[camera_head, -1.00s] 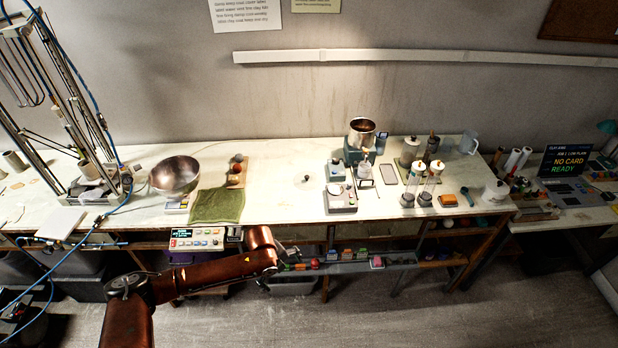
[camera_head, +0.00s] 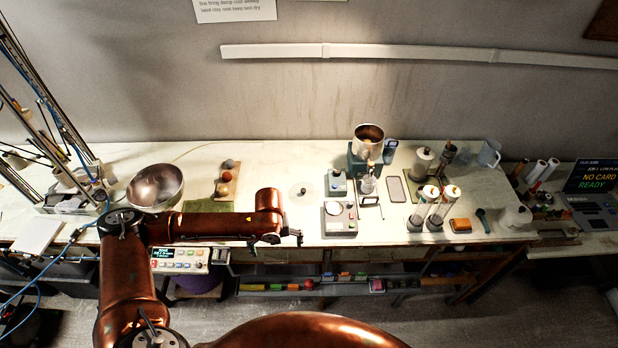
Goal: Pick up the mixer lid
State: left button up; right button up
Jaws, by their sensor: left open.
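A pale, round lid with a small dark knob (camera_head: 302,190), which looks like the mixer lid, lies flat on the white worktop (camera_head: 285,160), left of the small devices. The mixer (camera_head: 360,160), with an open metal bowl on a teal base, stands behind it to the right. My left arm reaches in from the left. Its gripper (camera_head: 296,238) is open and small in view, at the worktop's front edge, nearer to me than the lid and apart from it. My right gripper is not in view.
A metal bowl (camera_head: 155,187) and a green cloth (camera_head: 208,205) are on the left, the cloth partly behind my arm. A grey scale-like device (camera_head: 340,222) stands right of the lid. Bottles and jars fill the right.

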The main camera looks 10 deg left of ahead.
aim_at(303, 194)
jog(key=i, duration=1.1)
